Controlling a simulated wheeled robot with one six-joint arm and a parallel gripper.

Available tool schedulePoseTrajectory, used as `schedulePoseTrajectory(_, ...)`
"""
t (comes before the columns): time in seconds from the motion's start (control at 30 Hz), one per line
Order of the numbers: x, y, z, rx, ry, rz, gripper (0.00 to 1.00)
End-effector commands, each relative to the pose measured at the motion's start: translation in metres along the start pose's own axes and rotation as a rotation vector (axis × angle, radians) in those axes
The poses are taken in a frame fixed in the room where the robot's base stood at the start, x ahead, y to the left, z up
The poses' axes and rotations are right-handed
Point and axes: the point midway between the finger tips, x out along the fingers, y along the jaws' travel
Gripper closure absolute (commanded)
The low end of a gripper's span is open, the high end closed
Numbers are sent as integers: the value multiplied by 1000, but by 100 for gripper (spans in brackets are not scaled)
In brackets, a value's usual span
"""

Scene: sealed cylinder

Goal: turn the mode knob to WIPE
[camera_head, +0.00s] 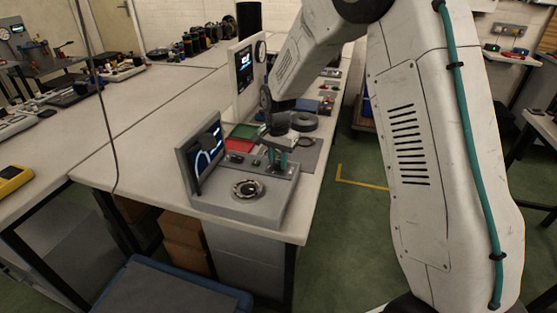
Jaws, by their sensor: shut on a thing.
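A grey console (235,209) with an upright screen (205,158) stands at the near end of the long white bench. A round dark port with a metal ring (247,189) is set in its top. My gripper (277,163) points down at the back right of the console top, its teal fingers shut on what appears to be the mode knob. The knob is hidden by the fingers, so its pointer and the WIPE mark cannot be read. The screen shows a pale curved line, too small to read.
Red and green pads (242,137) lie behind the console, near a dark round disc (303,121). A second upright panel with a screen (245,68) stands farther back. The bench top left of the console is clear. A blue-edged bin (170,290) is on the floor in front.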

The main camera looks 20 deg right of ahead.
Motion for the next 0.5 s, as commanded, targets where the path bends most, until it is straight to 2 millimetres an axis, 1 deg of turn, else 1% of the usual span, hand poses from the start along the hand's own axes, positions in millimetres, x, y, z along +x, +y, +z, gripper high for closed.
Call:
schedulePoseTrajectory(0.13,1,2,1,-1,-3,5,96)
schedulePoseTrajectory(0.17,1,2,1,-1,-3,5,68)
schedulePoseTrajectory(0.2,1,2,1,-1,-3,5,57)
schedulePoseTrajectory(0.23,1,2,1,-1,-3,4,51)
schedulePoseTrajectory(0.5,0,0,1,-2,-1,2,51)
